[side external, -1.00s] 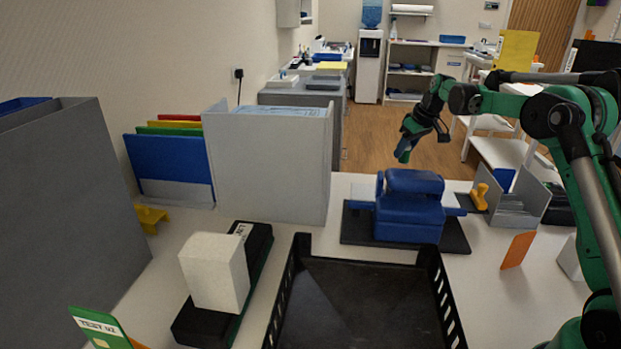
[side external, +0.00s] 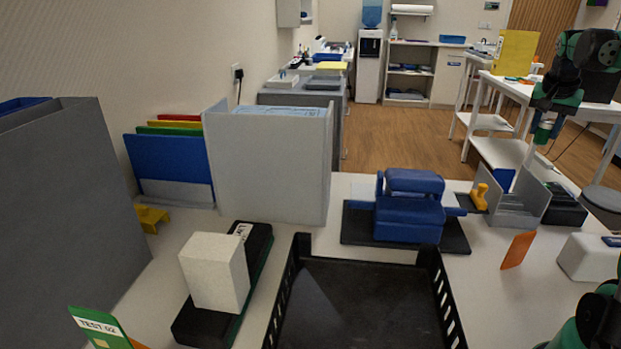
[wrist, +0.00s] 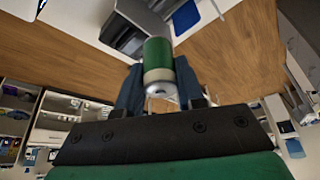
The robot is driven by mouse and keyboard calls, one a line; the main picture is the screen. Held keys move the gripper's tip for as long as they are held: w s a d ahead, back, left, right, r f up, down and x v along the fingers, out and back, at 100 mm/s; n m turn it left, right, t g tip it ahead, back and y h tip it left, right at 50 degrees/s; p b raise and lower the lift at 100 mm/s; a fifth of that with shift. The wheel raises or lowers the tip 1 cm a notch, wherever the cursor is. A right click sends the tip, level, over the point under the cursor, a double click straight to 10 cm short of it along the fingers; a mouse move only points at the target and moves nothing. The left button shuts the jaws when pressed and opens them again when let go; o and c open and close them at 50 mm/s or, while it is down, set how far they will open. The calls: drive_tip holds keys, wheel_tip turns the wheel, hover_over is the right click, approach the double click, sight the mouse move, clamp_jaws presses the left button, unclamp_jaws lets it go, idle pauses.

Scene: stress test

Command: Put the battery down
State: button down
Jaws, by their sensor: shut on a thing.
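The battery (wrist: 158,58), a green cylinder with a pale band and a silvery end, is between the two dark blue fingers of my gripper (wrist: 159,82) in the wrist view. The gripper is shut on it. In the side external view my gripper (side external: 545,127) hangs at the right, high up, in front of the white tables at the back.
A black crate (side external: 440,285) stands at the front of the white table. Behind it is a blue device (side external: 410,215) on a dark base. A grey file holder (side external: 512,210), an orange card (side external: 517,250) and a white box (side external: 585,257) stand at the right. A white block (side external: 215,270) is at the left.

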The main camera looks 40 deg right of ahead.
wheel_tip(320, 180, down, 16)
drive_tip(key=shift+f, duration=0.15)
drive_tip(key=shift+f, duration=0.25)
drive_tip(key=c, duration=0.5)
unclamp_jaws()
drive_tip(key=shift+c, duration=0.2)
drive_tip(key=w+v, duration=0.1)
drive_tip(key=v, duration=1.1)
drive_tip(key=w+a+r+n+t, duration=0.2)
drive_tip(key=w+a+n, duration=0.25)
drive_tip(key=a, duration=0.45)
drive_tip(key=a+f+n+t+y, duration=0.1)
drive_tip(key=a+n, duration=0.4)
drive_tip(key=a, duration=0.7)
drive_tip(key=a+f+n+t+y, duration=0.2)
drive_tip(key=a+n, duration=0.4)
drive_tip(key=a, duration=0.6)
drive_tip(key=shift+w+a+t+y, duration=0.15)
drive_tip(key=shift+a+t+y, duration=0.2)
drive_tip(key=shift+t+y, duration=0.4)
